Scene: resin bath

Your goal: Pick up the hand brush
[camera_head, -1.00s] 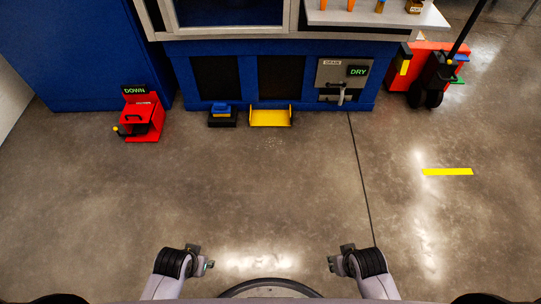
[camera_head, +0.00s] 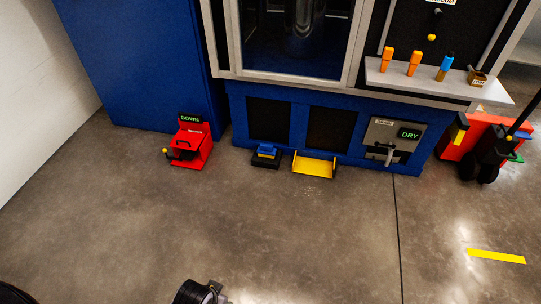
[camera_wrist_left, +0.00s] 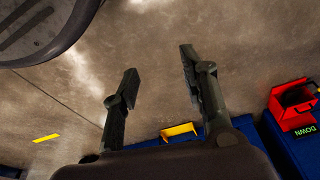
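A small blue-topped block on a black base (camera_head: 266,155) stands on the floor against the blue cabinet, left of a yellow pan (camera_head: 314,167). It looks most like the hand brush, but it is too small to be sure. My left gripper (camera_wrist_left: 158,62) is open and empty in the left wrist view, over bare floor and well away from the cabinet. Part of it shows at the bottom edge of the head view (camera_head: 207,292). The yellow pan also shows beyond its fingers in the wrist view (camera_wrist_left: 180,131). My right gripper is out of view.
A red box marked DOWN (camera_head: 190,147) stands left of the block. A shelf (camera_head: 430,80) above the cabinet holds orange and blue-topped items and a small brown box (camera_head: 477,77). A red wheeled unit (camera_head: 480,140) stands at right. The floor in front is clear.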

